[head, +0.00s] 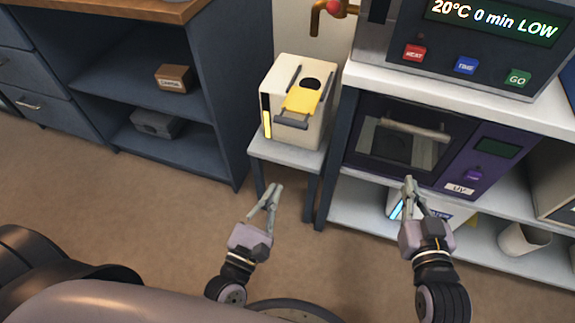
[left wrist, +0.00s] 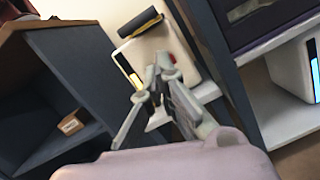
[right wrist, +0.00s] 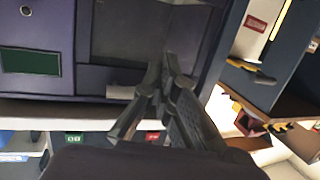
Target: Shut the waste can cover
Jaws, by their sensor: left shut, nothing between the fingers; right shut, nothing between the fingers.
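The waste can (head: 283,125) is a cream box on a small grey stand. Its yellow cover (head: 302,98) lies on the sloped top between two dark rails, with a dark handle (head: 292,122) at the front edge. A dark round hole (head: 311,83) shows behind the cover, partly uncovered. My left gripper (head: 275,188) is shut and empty, in front of and below the can; in the left wrist view the can (left wrist: 128,58) is beyond the fingers. My right gripper (head: 408,182) is shut and empty in front of the purple UV oven, right of the can.
The UV oven (head: 473,178) and a control box (head: 480,52) stand on the shelving at right. A dark blue shelf unit (head: 200,120) holding a small cardboard box (head: 174,78) is at left. A brass tap (head: 322,15) is behind the can. The brown floor (head: 130,200) is clear at left.

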